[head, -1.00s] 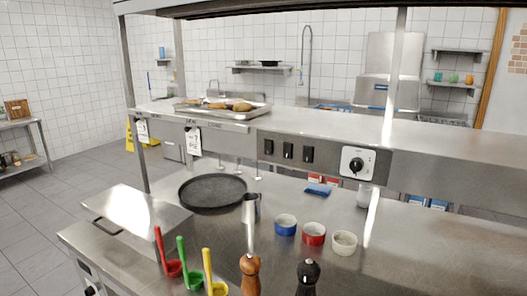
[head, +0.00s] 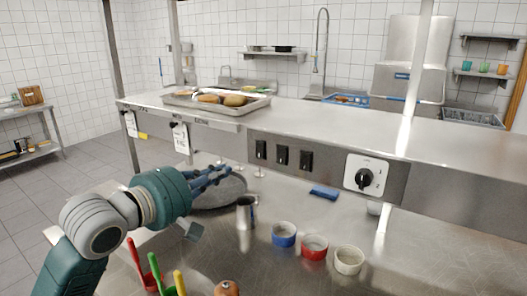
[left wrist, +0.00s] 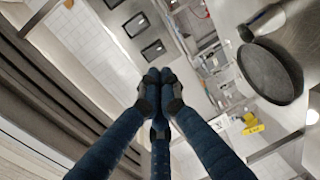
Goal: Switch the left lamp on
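Three black rocker switches sit in a row on the steel panel under the shelf: the left one (head: 261,149), the middle one (head: 282,155) and the right one (head: 305,160). Dark switches also show in the upper part of the left wrist view. My left gripper (head: 226,171) is in front of and to the left of the panel, above the black pan, apart from the switches. In the left wrist view its fingers (left wrist: 160,88) are drawn together with nothing visible between them. No lamp can be made out clearly. My right gripper is out of view.
The black pan (head: 222,191) lies under my left gripper, with a metal jug (head: 246,214) beside it. A dial (head: 364,178) is right of the switches. Blue, red and white bowls stand on the counter. A tray of bread (head: 215,100) rests on the shelf above.

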